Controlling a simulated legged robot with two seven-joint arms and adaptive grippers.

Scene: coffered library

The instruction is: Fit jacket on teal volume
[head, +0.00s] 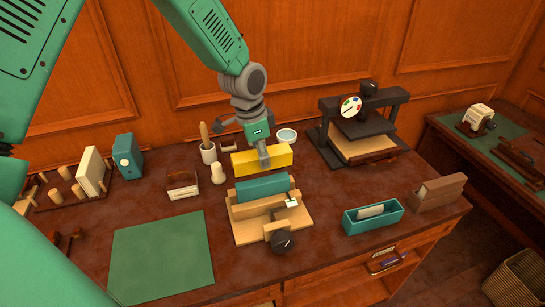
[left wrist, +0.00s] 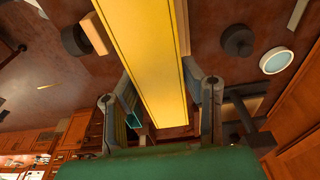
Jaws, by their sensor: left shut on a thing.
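The yellow jacket (head: 278,158) is a long bright box-like sleeve. My left gripper (head: 264,158) is shut on it, with a finger on each side. In the left wrist view the jacket (left wrist: 152,60) runs between the two fingers (left wrist: 156,98). The teal volume (head: 262,187) sits spine up in a light wooden holding press (head: 250,228) with a dark knob in front. In the head view the jacket appears just behind and above the volume, apart from it. Its exact height is hard to tell. My right gripper is not in view.
A green mat (head: 162,256) lies front left. A teal tray (head: 373,223) and wooden box (head: 438,191) stand right. A black press (head: 362,130) stands back right.

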